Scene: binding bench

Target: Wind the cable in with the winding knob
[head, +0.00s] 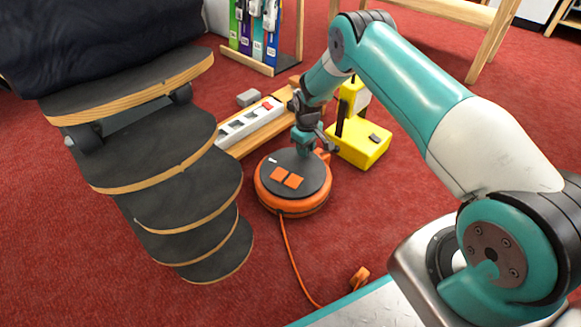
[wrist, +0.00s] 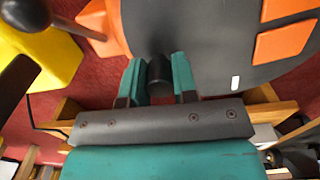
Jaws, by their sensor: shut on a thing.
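The cable reel (head: 292,206) is a round orange drum lying on the red carpet, with a dark grey disc on top. The disc carries two orange squares and a white mark; it also fills the upper part of the wrist view (wrist: 215,55). My gripper (head: 303,149) comes down at the disc's far edge. In the wrist view its teal fingers (wrist: 159,68) are shut on the dark winding knob (wrist: 160,80). In the head view the gripper hides the knob. The orange cable (head: 290,262) runs out from the drum's near side to an orange plug (head: 360,277) on the floor.
A wooden board with a white power strip (head: 240,127) lies behind the reel. A yellow device (head: 362,147) stands just right of my gripper. A stack of dark, wood-edged tiers (head: 165,165) rises at left. Red carpet is free in front of the reel.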

